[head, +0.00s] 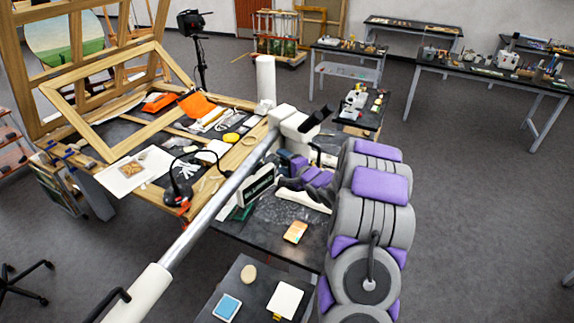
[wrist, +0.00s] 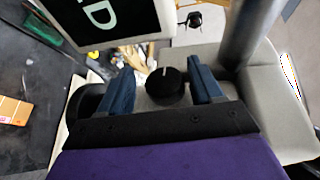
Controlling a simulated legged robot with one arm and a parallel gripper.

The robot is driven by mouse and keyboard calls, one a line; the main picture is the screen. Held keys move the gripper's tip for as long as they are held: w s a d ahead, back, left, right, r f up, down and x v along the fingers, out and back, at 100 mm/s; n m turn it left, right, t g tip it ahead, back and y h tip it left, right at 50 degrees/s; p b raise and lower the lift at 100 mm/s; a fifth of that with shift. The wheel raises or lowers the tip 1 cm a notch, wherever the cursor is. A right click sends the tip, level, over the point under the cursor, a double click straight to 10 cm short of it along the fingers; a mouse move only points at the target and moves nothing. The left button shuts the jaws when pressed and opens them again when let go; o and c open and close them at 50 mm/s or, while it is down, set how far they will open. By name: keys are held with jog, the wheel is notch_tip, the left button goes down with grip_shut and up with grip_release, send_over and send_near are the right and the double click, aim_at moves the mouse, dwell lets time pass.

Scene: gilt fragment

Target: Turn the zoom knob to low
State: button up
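The zoom knob (wrist: 165,86) is a round black knob with a white line on its face, in the middle of the wrist view. The line points nearly straight up in that picture. It sits on the pale microscope body (wrist: 215,62), whose head and silver boom also show in the head view (head: 296,122). My gripper (wrist: 162,74) has its two blue fingers on either side of the knob, with a small gap showing on each side. In the head view the fingers and knob are hard to make out behind my grey and purple arm.
A dark panel with pale letters (wrist: 95,18) is close to the left finger, and the thick metal boom (wrist: 250,30) is at upper right.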

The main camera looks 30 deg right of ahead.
jog(key=shift+s+d+r, duration=0.1)
jog(key=shift+s+d, duration=0.05)
jog(key=shift+s, duration=0.4)
jog(key=s+r+b, duration=0.2)
jog(key=s, duration=1.3)
jog(key=shift+s+d+r, duration=0.2)
jog(key=shift+s+r, duration=0.2)
